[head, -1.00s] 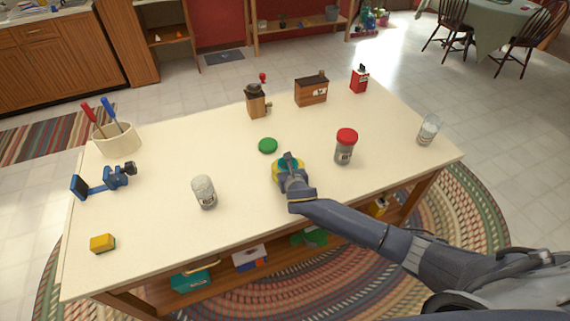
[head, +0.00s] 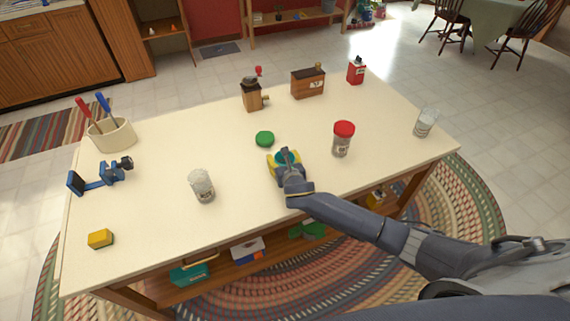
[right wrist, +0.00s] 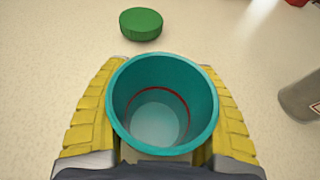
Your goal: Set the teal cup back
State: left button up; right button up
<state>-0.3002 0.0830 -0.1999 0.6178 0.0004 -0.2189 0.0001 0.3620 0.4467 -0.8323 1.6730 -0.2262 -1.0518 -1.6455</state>
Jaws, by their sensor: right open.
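The teal cup (right wrist: 162,72) stands upright between the two yellow-padded fingers of my right gripper (right wrist: 162,115) in the right wrist view. Its inside looks empty, with a thin red ring low down. The fingers are open on either side of it. In the head view the cup (head: 287,156) is mostly hidden by my right gripper (head: 286,166), which is over the table's front middle. My left gripper is not in view.
A green lid (head: 265,139) lies just behind the cup. A red-topped jar (head: 342,139) stands to the right, and a glass shaker (head: 201,186) to the left. A grinder (head: 252,95) and a wooden box (head: 307,83) stand behind.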

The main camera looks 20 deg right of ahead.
jog(key=v, duration=1.1)
jog(key=shift+s+r, duration=0.2)
jog(key=shift+s, duration=0.1)
